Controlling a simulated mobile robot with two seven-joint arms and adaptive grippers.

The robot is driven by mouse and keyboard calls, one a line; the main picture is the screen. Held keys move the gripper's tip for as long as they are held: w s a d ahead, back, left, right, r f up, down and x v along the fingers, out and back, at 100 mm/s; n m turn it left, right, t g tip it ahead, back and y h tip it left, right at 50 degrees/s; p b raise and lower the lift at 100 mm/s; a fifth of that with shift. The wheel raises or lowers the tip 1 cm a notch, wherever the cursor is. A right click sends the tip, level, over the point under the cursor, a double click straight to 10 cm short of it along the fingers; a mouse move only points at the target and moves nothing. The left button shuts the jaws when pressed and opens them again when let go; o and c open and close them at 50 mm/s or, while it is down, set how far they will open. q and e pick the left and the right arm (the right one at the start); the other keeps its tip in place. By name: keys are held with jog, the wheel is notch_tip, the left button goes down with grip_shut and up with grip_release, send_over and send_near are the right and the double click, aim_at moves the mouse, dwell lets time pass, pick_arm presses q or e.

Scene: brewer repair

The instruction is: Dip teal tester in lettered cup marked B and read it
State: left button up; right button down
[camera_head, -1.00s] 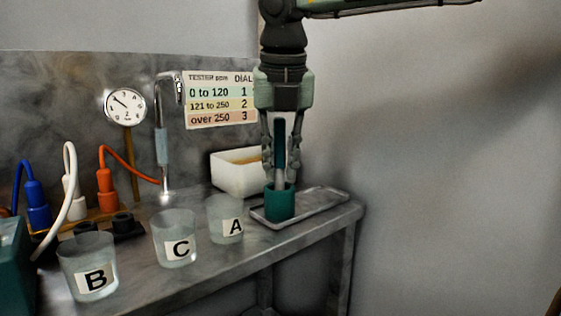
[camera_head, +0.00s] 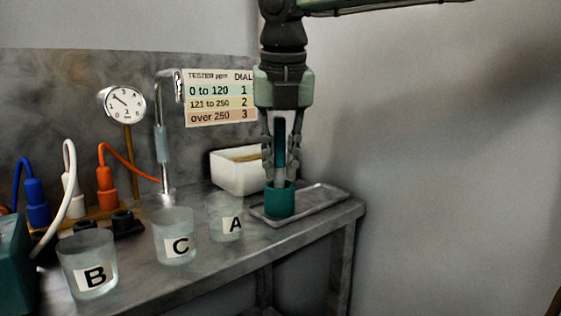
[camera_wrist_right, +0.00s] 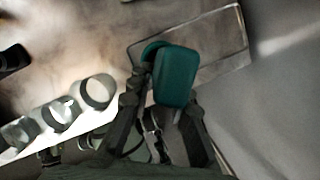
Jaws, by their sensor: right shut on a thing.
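The teal tester (camera_head: 281,140) stands upright between the fingers of my right gripper (camera_head: 281,163), which is shut on it. Its pale lower part reaches down to a teal round holder (camera_head: 279,203) on a metal tray; its tip is hidden there. The tester (camera_wrist_right: 176,76) also shows large in the right wrist view, with the holder's rim behind it. Cup B (camera_head: 89,262) is clear and stands at the front left of the bench, well away from my right gripper. Cup C (camera_head: 174,238) and cup A (camera_head: 225,218) stand between them. The left gripper is out of view.
A metal tray (camera_head: 322,199) lies at the bench's right end. A white bin (camera_head: 231,178), a tap (camera_head: 163,150), a dial gauge (camera_head: 125,104) and a tester chart (camera_head: 218,98) are behind. Blue, white and orange plugs with cables stand at left. Right of the bench is open.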

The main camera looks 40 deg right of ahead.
aim_at(281, 134)
jog(key=shift+f+b, duration=0.45)
dwell(0.6)
jog(key=c, duration=0.8)
grip_release()
jog(key=shift+o, duration=0.2)
jog(key=shift+r, duration=0.1)
jog(key=shift+r+p, duration=2.55)
jog(key=shift+r, duration=0.85)
jog(key=shift+f, duration=0.1)
